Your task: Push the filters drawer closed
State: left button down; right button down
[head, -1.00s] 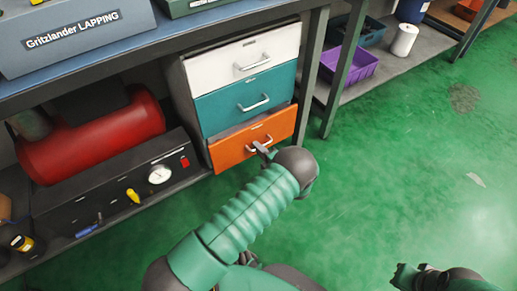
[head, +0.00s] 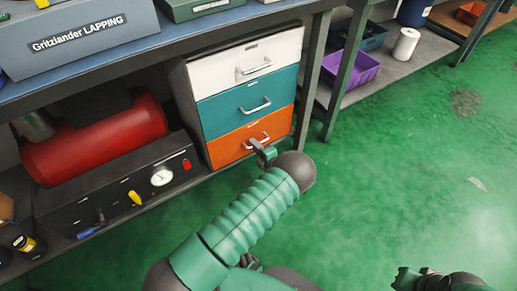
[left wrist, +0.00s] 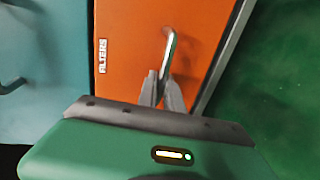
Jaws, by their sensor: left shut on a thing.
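The filters drawer (head: 224,151) is the orange bottom drawer of a three-drawer cabinet, and its front looks about flush with the drawers above. In the left wrist view its orange front (left wrist: 130,55) carries a "FILTERS" label (left wrist: 102,56) and a metal bar handle (left wrist: 171,42). My left gripper (head: 262,149) is at this handle, shut on it; the fingers (left wrist: 163,88) show around the handle's near end in the left wrist view. What seems to be my right gripper (head: 408,279) is at the bottom right, away from the drawer; its fingers are unclear.
Above are a teal drawer (head: 225,112) and a white drawer (head: 220,74), both shut. A bench leg (head: 312,85) stands just right of the cabinet. A red tank (head: 95,143) and a black gauge panel (head: 110,190) are at left. The green floor (head: 400,180) is clear.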

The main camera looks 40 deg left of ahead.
pick_arm(q)
jog(key=c, duration=1.8)
grip_release()
jog(key=shift+s+a+f, duration=0.1)
jog(key=shift+a+f, duration=0.05)
jog(key=shift+a, duration=0.2)
jog(key=shift+o, duration=0.2)
jog(key=shift+w+r, duration=0.2)
jog(key=shift+r, duration=0.05)
